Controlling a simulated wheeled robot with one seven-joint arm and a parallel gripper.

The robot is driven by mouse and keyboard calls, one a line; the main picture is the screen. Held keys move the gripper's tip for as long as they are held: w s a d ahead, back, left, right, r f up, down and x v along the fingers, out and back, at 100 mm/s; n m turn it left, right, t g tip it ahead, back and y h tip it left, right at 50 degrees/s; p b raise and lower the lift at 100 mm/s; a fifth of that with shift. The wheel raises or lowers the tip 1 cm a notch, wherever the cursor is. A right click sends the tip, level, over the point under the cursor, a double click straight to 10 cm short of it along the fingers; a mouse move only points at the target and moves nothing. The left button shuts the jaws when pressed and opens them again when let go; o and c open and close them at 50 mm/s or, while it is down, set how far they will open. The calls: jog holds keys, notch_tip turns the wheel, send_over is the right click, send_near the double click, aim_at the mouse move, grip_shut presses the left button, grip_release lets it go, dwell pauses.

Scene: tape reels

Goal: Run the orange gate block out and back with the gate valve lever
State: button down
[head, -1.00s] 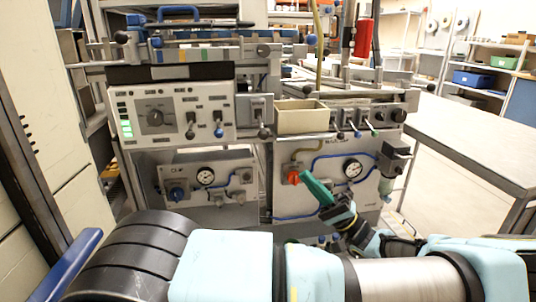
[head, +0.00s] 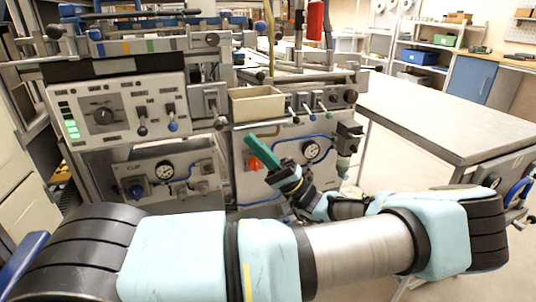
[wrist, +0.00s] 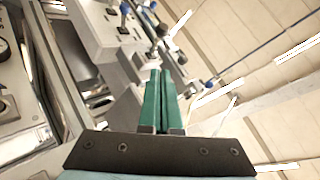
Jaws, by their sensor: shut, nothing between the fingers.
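My gripper (head: 250,140) has green fingers pressed together, with nothing between them. In the head view its tips are in front of the lower right panel, just below the beige bin. An orange-red part (head: 255,162) on that panel shows partly behind the fingers; I cannot tell whether it is the gate block. Several small levers (head: 305,106) stand on the strip right of the bin, above and right of my fingertips. I cannot tell which is the gate valve lever. In the wrist view the shut fingers (wrist: 160,75) point toward the machine, and a blue-knobbed lever (wrist: 124,8) shows beyond them.
The beige bin (head: 257,103) sits just above my fingertips. A control box (head: 118,106) with a dial and switches is at left. A round gauge (head: 311,150) and blue tubing are near my wrist.

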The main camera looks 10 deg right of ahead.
aim_at(216, 117)
jog(key=a+r, duration=0.1)
jog(key=a, duration=0.1)
jog(key=s+a+r+p, duration=0.1)
jog(key=a+r, duration=0.1)
jog(key=shift+s+a+r, duration=0.15)
jog(key=shift+a+r, duration=0.05)
jog(key=shift+r, duration=0.05)
jog(key=shift+s+r+m+t+h+p, duration=0.15)
jog(key=shift+r+m+t+h+p, duration=0.2)
jog(key=shift+m+t+h+p, duration=0.4)
